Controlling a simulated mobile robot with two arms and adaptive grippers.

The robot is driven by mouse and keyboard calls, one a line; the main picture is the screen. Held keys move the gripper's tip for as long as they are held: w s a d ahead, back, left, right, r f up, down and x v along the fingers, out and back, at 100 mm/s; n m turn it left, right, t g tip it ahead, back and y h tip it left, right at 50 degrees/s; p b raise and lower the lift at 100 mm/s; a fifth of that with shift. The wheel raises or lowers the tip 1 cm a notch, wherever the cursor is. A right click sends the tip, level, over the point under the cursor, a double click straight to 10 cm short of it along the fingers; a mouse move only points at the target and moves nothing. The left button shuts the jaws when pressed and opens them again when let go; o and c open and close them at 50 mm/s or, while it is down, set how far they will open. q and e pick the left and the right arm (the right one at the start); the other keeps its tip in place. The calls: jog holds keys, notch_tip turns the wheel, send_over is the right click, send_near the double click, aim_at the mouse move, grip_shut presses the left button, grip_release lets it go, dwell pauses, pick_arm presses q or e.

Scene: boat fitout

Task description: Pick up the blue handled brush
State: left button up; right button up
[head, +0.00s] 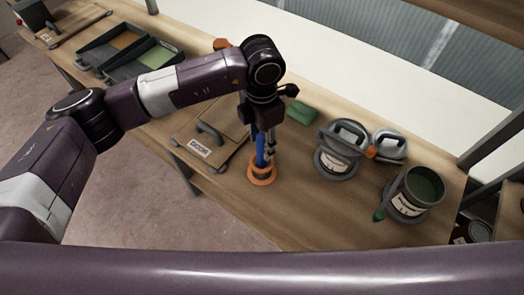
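The blue handled brush (260,151) is near the middle of the head view, its blue handle upright. Its lower end is at an orange ring-shaped piece (261,181) on the wooden bench. My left gripper (267,146) points down from above, right at the handle. Its dark fingers overlap the handle in this view and hide its upper part. Whether the fingers are closed on the handle or only around or beside it cannot be told. My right gripper is not in view.
A board with a "DOOR" label (192,146) lies left of the brush on the bench (310,215). A green block (300,112) lies behind. Grey containers (338,163) and an open can of green paint (424,186) stand to the right. Trays (116,57) sit farther left.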

pick_arm(q)
jog(key=shift+f, duration=0.95)
jog(key=shift+c, duration=0.4)
grip_shut()
jog(key=shift+r, duration=0.15)
